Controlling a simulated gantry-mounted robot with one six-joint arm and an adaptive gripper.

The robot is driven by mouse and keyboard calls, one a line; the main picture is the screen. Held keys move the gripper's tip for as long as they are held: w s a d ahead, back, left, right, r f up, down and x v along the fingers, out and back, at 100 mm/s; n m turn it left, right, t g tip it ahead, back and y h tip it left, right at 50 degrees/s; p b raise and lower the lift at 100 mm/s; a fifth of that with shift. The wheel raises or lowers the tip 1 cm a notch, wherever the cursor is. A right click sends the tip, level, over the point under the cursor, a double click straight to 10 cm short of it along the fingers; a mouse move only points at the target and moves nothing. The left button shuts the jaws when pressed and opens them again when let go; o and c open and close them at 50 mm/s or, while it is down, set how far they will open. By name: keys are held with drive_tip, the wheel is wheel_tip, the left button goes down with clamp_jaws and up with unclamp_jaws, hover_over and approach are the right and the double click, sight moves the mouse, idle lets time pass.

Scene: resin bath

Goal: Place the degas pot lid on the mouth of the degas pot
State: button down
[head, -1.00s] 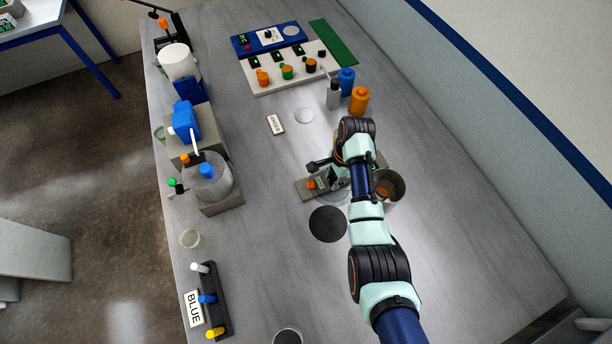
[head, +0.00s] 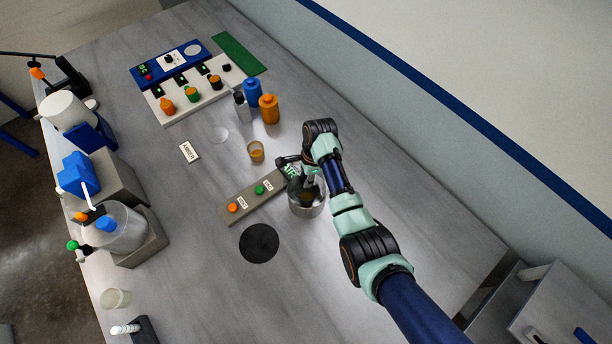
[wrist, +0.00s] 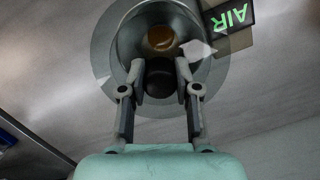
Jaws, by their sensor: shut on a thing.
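The degas pot (head: 308,212) is a grey metal cylinder on the bench, with something amber-brown inside. My gripper (head: 303,181) is over the pot's mouth. In the wrist view my gripper (wrist: 160,70) is shut on the dark knob of the degas pot lid (wrist: 101,52), a clear wide disc. Through the lid I see the round pot mouth and a round amber thing inside. The lid overlaps the mouth, looking roughly centred on it. Whether the lid touches the rim or hovers above it I cannot tell. In the head view my arm and gripper largely hide the lid.
A control strip (head: 252,199) with orange and green buttons lies left of the pot; its lit AIR sign (wrist: 231,17) shows close by. A small amber cup (head: 256,152) stands behind. A black disc (head: 259,243) lies in front. Bottles (head: 269,109) stand farther back. Bench to the right is clear.

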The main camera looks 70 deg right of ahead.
drive_tip(key=shift+f+b, duration=2.4)
drive_tip(key=shift+f, duration=0.3)
drive_tip(key=shift+f+b, duration=0.35)
drive_tip(key=shift+f, duration=0.2)
drive_tip(key=c, duration=0.7)
unclamp_jaws()
drive_tip(key=shift+c, duration=0.2)
drive_tip(key=r, duration=0.4)
drive_tip(key=s+r, duration=0.1)
drive_tip(key=r, duration=0.3)
drive_tip(key=d+r, duration=0.1)
drive_tip(key=r, duration=0.3)
drive_tip(key=shift+s+d, duration=0.1)
drive_tip(key=shift+s, duration=0.1)
